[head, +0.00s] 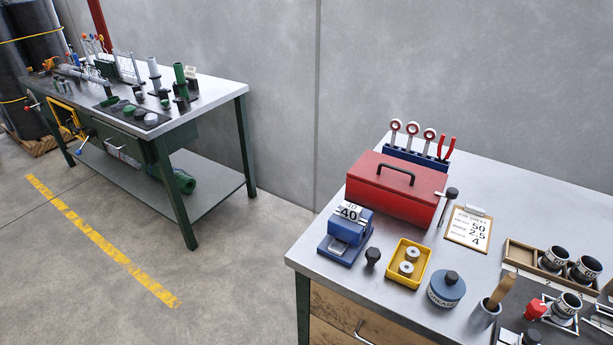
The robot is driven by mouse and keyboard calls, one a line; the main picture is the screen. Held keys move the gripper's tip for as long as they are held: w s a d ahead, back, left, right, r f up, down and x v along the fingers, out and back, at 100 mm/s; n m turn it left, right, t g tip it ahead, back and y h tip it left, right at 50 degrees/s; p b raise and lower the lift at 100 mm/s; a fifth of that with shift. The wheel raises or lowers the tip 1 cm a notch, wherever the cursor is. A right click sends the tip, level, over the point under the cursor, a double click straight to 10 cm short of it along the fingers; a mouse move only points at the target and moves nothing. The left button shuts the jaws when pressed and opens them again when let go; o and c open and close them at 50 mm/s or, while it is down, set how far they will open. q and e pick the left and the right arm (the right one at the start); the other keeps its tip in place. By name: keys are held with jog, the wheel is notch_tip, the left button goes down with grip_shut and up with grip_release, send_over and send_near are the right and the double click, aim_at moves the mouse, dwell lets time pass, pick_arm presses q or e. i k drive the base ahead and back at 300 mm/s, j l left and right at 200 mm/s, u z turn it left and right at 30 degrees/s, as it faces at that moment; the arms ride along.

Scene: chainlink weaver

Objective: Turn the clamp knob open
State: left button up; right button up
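Neither of my grippers is in view. I cannot tell for sure which part is the clamp knob. A red knob (535,309) shows on the right bench (545,205), beside a small fixture with a dark cylinder (565,306) near the lower right edge. A black knob (372,256) stands near the front edge of the same bench. On the far left bench (205,90), a small red-ended handle (30,107) sticks out beside a yellow frame (64,117). Whether any of these is tight or loose cannot be told.
The right bench also holds a red toolbox (393,190), a blue block marked 40 (349,226), a yellow tray (422,255), a grease tin (446,288), a brush cup (485,313) and a clipboard (468,228). Bare floor (235,275) with a yellow line lies between the benches.

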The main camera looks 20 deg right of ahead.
aim_at(535, 308)
jog(key=l+z, duration=0.15)
jog(key=z, duration=2)
jog(key=j+z, duration=0.15)
jog(key=z, duration=1.35)
